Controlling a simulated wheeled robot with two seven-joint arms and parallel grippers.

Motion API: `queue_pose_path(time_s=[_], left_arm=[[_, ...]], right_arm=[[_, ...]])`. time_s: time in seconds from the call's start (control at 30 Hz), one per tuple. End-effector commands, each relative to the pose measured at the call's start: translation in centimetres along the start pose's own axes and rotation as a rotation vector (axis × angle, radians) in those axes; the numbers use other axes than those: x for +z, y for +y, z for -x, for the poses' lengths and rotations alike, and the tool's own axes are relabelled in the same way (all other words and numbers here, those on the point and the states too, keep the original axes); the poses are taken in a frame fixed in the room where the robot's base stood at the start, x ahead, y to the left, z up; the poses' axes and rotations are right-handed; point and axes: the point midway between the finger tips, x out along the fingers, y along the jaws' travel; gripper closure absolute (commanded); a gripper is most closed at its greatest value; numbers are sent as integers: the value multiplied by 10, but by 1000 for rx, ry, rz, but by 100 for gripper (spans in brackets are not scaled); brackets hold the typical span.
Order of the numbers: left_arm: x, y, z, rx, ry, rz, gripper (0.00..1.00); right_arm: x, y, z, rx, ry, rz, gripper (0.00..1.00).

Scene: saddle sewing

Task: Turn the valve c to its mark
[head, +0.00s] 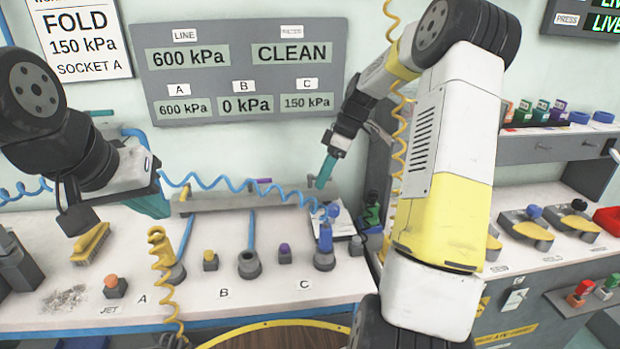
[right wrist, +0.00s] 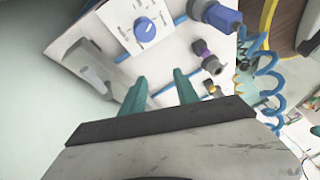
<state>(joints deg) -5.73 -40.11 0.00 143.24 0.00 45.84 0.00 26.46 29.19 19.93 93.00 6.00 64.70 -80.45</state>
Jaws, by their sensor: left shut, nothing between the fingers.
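Valve c is a blue dial knob (right wrist: 145,29) on a white plate with a printed scale, near the top of the right wrist view. Its pointer and mark are too small to read. What looks like the same blue knob (head: 334,210) shows in the head view, partly hidden behind the blue plug and hose. My right gripper (head: 322,178) hangs above and behind it, beside the grey rail. In the right wrist view its teal fingers (right wrist: 161,77) are apart and empty, with the knob ahead, untouched. My left gripper (head: 152,205) is shut and empty at the left, above the bench.
A wall display (head: 240,72) reads 150 kPa under C. A blue plug (head: 325,238) stands at C, with a coiled blue hose. A purple button (head: 284,249) and a grey rail (head: 250,198) are close by. A yellow brush (head: 90,243) lies at the left.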

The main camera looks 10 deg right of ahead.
Motion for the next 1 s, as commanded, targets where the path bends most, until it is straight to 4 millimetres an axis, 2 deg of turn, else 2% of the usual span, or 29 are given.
queue_pose_path(time_s=[0.1,0.27,0.63,0.67,0.77,0.83,0.97,1.0], left_arm=[[0,0,0,0,0,0,100],[0,0,0,0,0,0,100],[0,0,0,0,0,0,100],[0,0,0,0,0,0,100],[0,0,0,0,0,0,100],[0,0,0,0,0,0,100],[0,0,0,0,0,0,100],[0,0,0,0,0,0,100]], right_arm=[[2,-24,-1,1,-1,-1,63],[2,-44,-4,0,0,1,63],[2,-50,-5,0,1,0,63],[2,-50,-5,0,1,0,65],[4,-51,-6,12,-24,40,85],[8,-50,-8,45,-89,153,98],[19,-42,-6,137,-314,569,100],[19,-38,-3,162,-393,723,100]])
